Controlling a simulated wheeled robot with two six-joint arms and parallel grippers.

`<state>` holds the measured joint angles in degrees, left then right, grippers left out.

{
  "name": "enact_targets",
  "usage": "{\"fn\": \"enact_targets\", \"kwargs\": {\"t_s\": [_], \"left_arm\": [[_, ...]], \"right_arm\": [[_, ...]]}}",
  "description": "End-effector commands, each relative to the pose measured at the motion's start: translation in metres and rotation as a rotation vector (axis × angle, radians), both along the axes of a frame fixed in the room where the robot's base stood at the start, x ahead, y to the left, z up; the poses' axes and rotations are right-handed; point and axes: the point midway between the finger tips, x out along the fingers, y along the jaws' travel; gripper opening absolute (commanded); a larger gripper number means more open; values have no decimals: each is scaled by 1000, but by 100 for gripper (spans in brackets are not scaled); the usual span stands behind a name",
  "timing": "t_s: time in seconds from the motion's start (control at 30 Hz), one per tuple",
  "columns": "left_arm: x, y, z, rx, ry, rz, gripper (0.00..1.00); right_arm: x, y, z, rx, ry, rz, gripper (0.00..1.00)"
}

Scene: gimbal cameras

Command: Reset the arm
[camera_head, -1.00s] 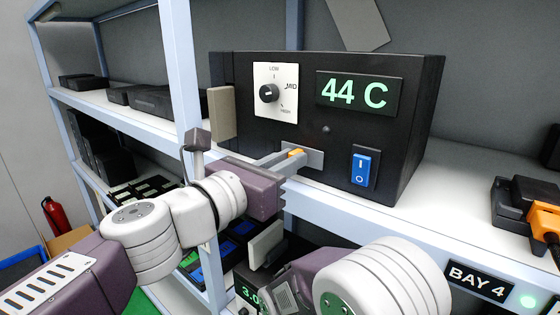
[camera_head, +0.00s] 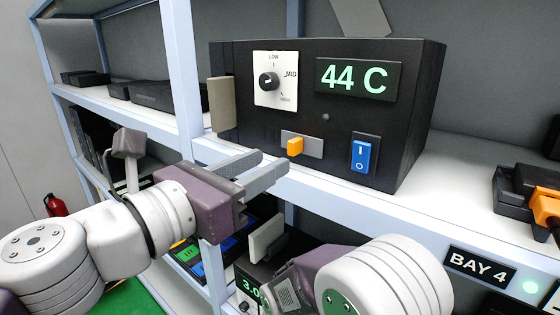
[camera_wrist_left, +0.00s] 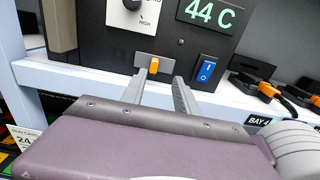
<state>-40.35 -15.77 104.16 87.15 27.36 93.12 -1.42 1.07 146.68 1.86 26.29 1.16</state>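My left gripper (camera_head: 270,169) is in front of the shelf edge, below and clear of the black box (camera_head: 230,110). Its two fingers are apart with nothing between them. In the left wrist view the fingers (camera_wrist_left: 160,82) point at the box's orange slider (camera_wrist_left: 154,65), with a gap. The slider (camera_head: 295,146) sits in a grey plate on the box front.
The box has a dial (camera_head: 268,81), a "44 C" display (camera_head: 354,79) and a blue rocker switch (camera_head: 361,156). A shelf upright (camera_head: 184,80) stands left of it. A black-and-orange device (camera_head: 530,195) sits on the shelf at right. A fire extinguisher (camera_head: 55,205) is at far left.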

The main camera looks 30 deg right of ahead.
Motion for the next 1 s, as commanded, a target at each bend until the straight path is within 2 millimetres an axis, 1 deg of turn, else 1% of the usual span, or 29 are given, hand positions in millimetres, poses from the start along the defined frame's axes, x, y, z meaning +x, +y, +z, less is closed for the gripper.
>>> {"fn": "enact_targets", "kwargs": {"t_s": [0.03,0.13,0.57,0.63,0.67,0.73,0.77,0.8,0.87,0.9,0.97,1.0], "left_arm": [[-2,5,-3,1,-2,1,36],[-5,10,-2,3,0,1,36],[-5,11,-2,3,1,2,36],[5,17,-9,5,3,28,36],[15,21,-16,9,9,52,36],[48,37,-45,32,41,127,36],[63,45,-63,53,64,162,36],[82,57,-93,102,90,206,36],[105,78,-142,195,121,264,36],[116,93,-175,271,130,293,36],[128,117,-224,403,123,321,36],[133,134,-258,503,113,327,36]], "right_arm": [[0,0,-6,0,0,0,36],[0,0,-6,0,0,0,36],[0,0,-6,0,0,0,36],[0,0,-12,0,0,0,36],[0,0,-16,0,0,0,36],[0,0,-28,0,0,0,36],[0,0,-32,0,0,0,36],[0,0,-38,0,0,0,36],[0,0,-44,0,0,0,36],[0,0,-48,0,0,0,36],[0,0,-54,0,0,0,36],[0,0,-58,0,0,0,36]]}}
